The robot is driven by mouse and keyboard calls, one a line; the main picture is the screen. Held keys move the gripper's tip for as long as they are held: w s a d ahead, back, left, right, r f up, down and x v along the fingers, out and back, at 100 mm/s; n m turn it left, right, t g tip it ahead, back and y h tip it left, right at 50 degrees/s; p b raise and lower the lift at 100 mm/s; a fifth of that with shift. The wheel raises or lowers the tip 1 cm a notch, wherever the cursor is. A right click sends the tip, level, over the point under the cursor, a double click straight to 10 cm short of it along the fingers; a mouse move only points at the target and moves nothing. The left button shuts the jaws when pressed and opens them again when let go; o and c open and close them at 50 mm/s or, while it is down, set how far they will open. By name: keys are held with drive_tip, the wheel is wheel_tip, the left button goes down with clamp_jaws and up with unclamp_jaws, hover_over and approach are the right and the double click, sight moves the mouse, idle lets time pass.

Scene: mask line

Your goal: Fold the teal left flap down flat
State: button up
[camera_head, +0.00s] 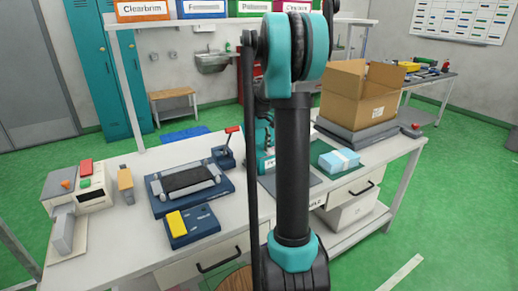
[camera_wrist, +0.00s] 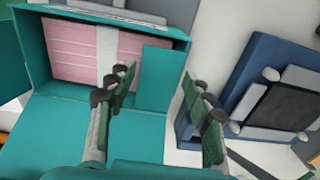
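In the wrist view an open teal box (camera_wrist: 95,12) holds pink masks (camera_wrist: 72,50) with a white band around them. A wide teal panel (camera_wrist: 50,130) extends out from the box's near edge. A teal panel (camera_wrist: 15,60) stands at the left side, and a smaller one (camera_wrist: 157,75) lies against the right part of the opening. I cannot tell for sure which is the left flap. My gripper (camera_wrist: 160,80) is open and empty, its fingers apart over the box's right part. In the head view my arm mostly hides the teal box (camera_head: 265,137) and my gripper.
A blue fixture with a dark plate (camera_head: 190,180) and a blue block with a yellow top (camera_head: 178,224) stand left on the bench. A light blue pack (camera_head: 339,160) and a cardboard box (camera_head: 357,97) are at the right. A control box (camera_head: 92,190) stands far left.

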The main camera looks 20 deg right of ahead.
drive_tip(key=shift+o, duration=0.7)
wheel_tip(320, 180, up, 12)
drive_tip(key=shift+d, duration=0.1)
idle(0.4)
